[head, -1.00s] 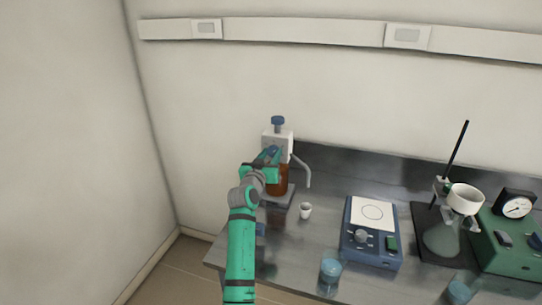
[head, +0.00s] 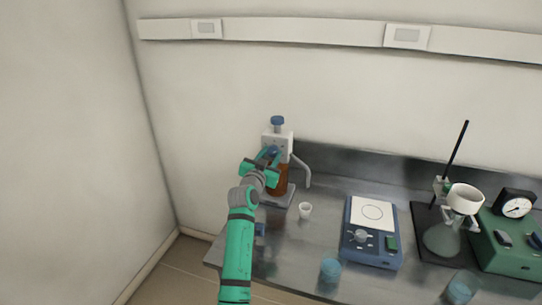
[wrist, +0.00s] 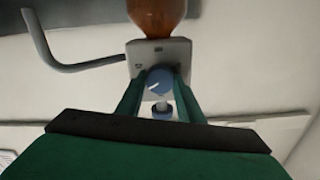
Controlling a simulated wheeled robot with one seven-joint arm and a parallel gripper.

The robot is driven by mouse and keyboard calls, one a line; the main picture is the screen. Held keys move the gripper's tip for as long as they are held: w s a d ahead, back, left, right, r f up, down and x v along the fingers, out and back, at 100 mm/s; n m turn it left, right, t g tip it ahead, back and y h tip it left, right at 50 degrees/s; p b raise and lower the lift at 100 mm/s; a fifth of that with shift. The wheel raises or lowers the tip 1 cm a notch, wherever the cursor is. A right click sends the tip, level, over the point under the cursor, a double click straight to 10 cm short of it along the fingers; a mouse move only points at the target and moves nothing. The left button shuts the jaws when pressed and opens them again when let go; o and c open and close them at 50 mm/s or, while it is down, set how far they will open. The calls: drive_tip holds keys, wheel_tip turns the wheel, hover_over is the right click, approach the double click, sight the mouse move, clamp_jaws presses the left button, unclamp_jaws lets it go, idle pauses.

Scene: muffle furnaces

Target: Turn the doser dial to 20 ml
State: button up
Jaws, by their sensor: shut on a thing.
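The doser (head: 283,138) stands at the back left of the bench, a white head with a blue cap on top, a bent grey spout to the right and a brown bottle (head: 282,186) below. In the wrist view the white head (wrist: 172,52) appears upside down, with the brown bottle at the top. The blue dial (wrist: 159,80) has a white pointer line on its face. My gripper (wrist: 160,90) is shut on the dial, one finger on each side. In the head view my gripper (head: 267,161) is at the front of the doser. The scale marks are too small to read.
A small white cup (head: 305,210) stands right of the doser base.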

drive_tip(key=shift+f, duration=0.2)
drive_tip(key=o, duration=1.1)
drive_tip(key=shift+r, duration=0.1)
drive_tip(key=v, duration=1.1)
drive_tip(key=shift+w, duration=0.1)
